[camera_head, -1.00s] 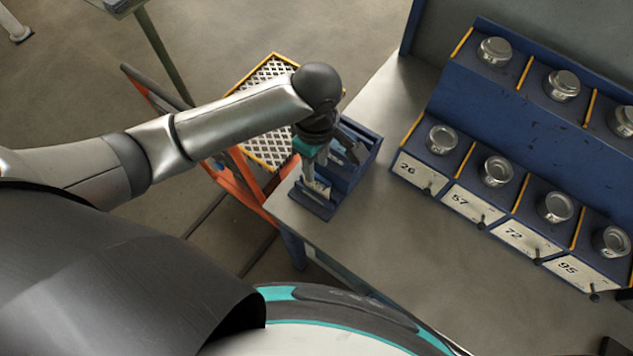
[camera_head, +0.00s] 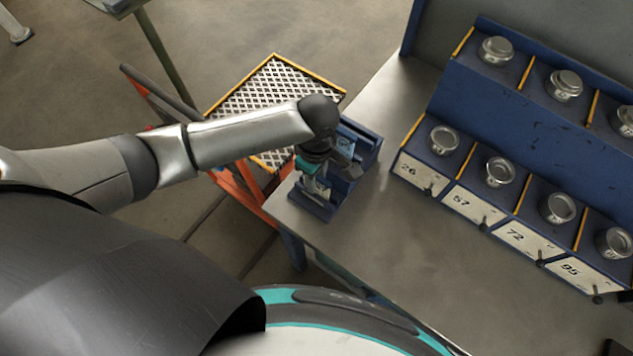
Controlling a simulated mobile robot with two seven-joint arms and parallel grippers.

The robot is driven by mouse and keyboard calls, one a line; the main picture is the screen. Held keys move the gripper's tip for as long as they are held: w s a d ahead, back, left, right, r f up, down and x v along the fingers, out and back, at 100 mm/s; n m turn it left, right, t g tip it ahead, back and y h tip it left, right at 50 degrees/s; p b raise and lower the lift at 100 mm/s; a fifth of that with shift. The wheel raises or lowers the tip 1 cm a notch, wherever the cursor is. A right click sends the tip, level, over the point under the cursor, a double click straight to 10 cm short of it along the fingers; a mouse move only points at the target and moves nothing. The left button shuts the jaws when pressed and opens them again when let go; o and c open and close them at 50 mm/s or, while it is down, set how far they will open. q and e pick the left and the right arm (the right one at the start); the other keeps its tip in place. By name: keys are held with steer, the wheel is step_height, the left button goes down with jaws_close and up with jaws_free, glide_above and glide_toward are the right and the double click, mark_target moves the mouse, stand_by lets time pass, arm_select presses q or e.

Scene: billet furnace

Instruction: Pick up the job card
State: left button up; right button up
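A small blue box (camera_head: 358,183) stands on the near left corner of the grey bench, and it has a low front part and a taller back part. My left gripper (camera_head: 314,187) points down into the front part of this box. Its fingers are small and partly covered by the wrist, so I cannot tell whether they are open or shut. A pale patch, perhaps the job card (camera_head: 324,193), shows beside the fingers, mostly hidden. Another bluish-white piece (camera_head: 346,147) shows in the back part. My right gripper is not in view.
A blue rack (camera_head: 500,130) with several round metal tins and number labels 26, 57, 72 and 95 stands right of the box. A yellow-edged mesh platform (camera_head: 262,98) on orange legs stands beyond the bench edge. The bench top (camera_head: 375,235) in front is clear.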

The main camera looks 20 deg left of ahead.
arm_select(q)
jaws_close()
stand_by(0.3)
steer(key=shift+r, duration=0.15)
